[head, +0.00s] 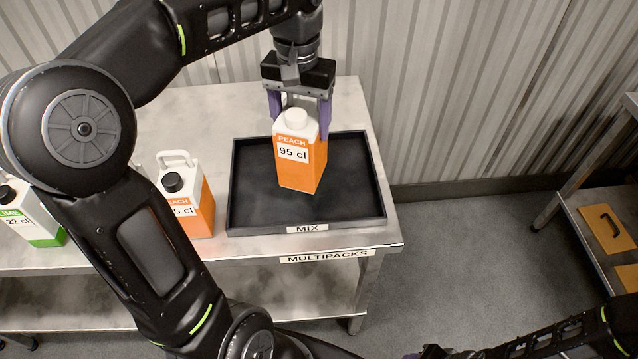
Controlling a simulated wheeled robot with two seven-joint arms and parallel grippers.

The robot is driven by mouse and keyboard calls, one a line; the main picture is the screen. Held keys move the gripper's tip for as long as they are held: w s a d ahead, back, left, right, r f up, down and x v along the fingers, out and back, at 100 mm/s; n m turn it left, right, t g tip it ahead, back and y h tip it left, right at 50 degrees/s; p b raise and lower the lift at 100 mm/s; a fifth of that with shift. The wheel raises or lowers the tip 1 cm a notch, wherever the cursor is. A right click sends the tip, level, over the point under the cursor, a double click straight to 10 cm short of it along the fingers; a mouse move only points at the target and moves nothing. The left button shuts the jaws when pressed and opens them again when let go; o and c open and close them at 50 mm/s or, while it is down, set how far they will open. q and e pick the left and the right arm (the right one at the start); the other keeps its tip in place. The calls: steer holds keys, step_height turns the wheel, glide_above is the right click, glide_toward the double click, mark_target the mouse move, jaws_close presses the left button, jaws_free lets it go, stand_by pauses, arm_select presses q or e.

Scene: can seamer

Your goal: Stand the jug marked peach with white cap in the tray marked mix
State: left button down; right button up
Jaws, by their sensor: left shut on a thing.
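The peach jug with white cap (300,165) is orange and white, marked "PEACH 95 cl". It is upright, over the inside of the black tray marked mix (260,230). I cannot tell whether its base touches the tray floor. My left gripper (299,112) comes from above, its purple fingers shut on the jug near its top. The handle is mostly hidden by the gripper. The tray holds nothing else that I can see. My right gripper (428,352) shows only partly at the bottom edge, far from the tray; its jaws are not clear.
Left of the tray stands another orange jug (200,208) with a black cap, and further left a green lime jug (45,232), partly behind my arm. The metal table (190,120) carries a "MULTIPACKS" label (327,256). A shelf unit with orange panels (602,222) stands at right.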

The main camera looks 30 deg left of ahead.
arm_select(q)
steer(key=shift+w+r, duration=0.1)
steer(key=shift+f+p, duration=0.3)
steer(key=shift+f, duration=2.85)
step_height(320, 180, down, 3)
steer(key=shift+r, duration=0.15)
steer(key=shift+f, duration=0.5)
